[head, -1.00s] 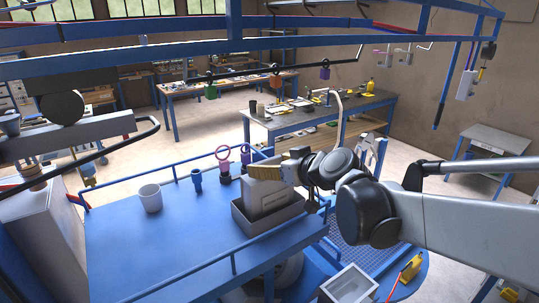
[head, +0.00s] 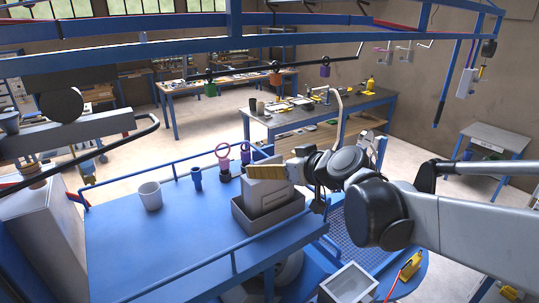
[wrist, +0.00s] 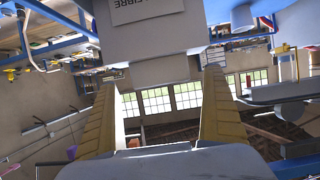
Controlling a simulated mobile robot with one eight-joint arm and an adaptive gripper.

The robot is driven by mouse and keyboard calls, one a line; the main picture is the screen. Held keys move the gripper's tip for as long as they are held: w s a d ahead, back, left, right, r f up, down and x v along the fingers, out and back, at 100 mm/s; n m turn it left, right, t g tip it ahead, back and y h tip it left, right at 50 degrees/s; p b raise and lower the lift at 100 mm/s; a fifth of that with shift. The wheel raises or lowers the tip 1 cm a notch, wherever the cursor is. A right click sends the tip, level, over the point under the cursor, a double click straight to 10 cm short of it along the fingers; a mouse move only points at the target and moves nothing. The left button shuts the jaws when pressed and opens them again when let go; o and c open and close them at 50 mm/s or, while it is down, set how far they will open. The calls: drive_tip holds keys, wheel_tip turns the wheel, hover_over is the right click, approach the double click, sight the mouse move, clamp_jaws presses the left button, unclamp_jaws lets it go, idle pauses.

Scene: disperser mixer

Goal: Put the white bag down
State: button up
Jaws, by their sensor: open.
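The white bag (head: 262,192) stands in a grey open-topped tray (head: 283,219) on the blue platform. It looks upright, and its base is hidden by the tray wall. My gripper (head: 252,172) is at the bag's upper part, with yellow fingers pointing left in the head view. In the wrist view my gripper (wrist: 158,70) has its two yellow fingers spread wide apart with a gap between them. The bag (wrist: 150,38), with dark lettering, shows beyond the fingertips at the top of that view. I cannot tell whether a finger touches it.
On the blue platform (head: 150,250) stand a white cup (head: 150,196), a blue fitting (head: 197,179) and a pink-ringed item (head: 224,160). Blue rails edge the platform. An open grey box (head: 350,284) is at lower right. The platform's front left is clear.

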drive_tip(key=v, duration=1)
drive_tip(key=s+d+f+m+g+h, duration=0.2)
drive_tip(key=s+d+f+m+h, duration=0.1)
drive_tip(key=s+d+f, duration=0.3)
drive_tip(key=s+d+f+m+g+h, duration=0.2)
drive_tip(key=s+d+f, duration=0.4)
drive_tip(key=s+f, duration=0.3)
drive_tip(key=s+m+h, duration=0.1)
drive_tip(key=s+h, duration=0.1)
drive_tip(key=s, duration=0.1)
drive_tip(key=shift+s+f+m+h, duration=0.15)
drive_tip(key=shift+f+m+h, duration=0.15)
drive_tip(key=shift+f+m, duration=0.1)
drive_tip(key=shift+d, duration=0.1)
